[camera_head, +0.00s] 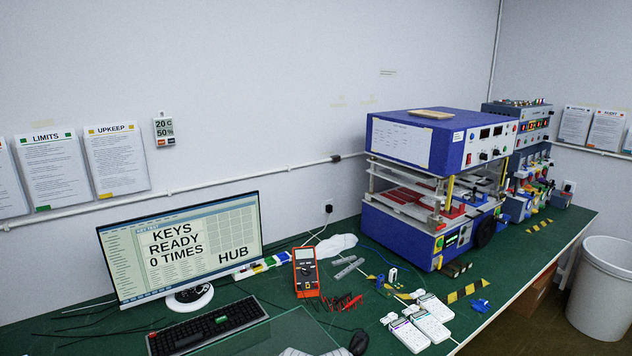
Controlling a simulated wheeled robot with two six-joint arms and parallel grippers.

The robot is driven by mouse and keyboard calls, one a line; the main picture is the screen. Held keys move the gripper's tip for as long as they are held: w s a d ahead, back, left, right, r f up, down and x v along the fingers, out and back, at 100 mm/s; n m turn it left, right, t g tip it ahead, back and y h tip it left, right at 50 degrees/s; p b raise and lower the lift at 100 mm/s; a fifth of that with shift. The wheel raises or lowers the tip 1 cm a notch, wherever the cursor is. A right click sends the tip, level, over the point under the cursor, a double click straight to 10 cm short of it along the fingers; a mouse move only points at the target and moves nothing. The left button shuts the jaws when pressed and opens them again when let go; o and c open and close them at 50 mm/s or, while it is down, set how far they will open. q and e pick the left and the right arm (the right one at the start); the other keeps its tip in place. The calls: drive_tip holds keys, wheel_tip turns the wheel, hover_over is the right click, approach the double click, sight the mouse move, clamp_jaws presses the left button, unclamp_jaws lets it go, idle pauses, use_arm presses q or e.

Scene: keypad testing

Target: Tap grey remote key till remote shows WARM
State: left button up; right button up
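Several white handheld units that look like remotes lie close together on the green bench near its front edge. One white remote (411,336) is at the left of the group, one (432,326) is in the middle, and one (436,307) is at the right. Their keys and small displays are too small to read, so I cannot tell which has a grey key or whether any shows WARM. The monitor (185,245) reads "KEYS READY 0 TIMES HUB". Neither of my grippers shows in this view.
A black keyboard (207,327) lies before the monitor, with a dark mouse (358,342) to its right. An orange multimeter (306,272) stands mid-bench beside red leads (338,302). A blue test machine (403,224) stands behind the remotes. A white bin (602,290) is beyond the bench edge.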

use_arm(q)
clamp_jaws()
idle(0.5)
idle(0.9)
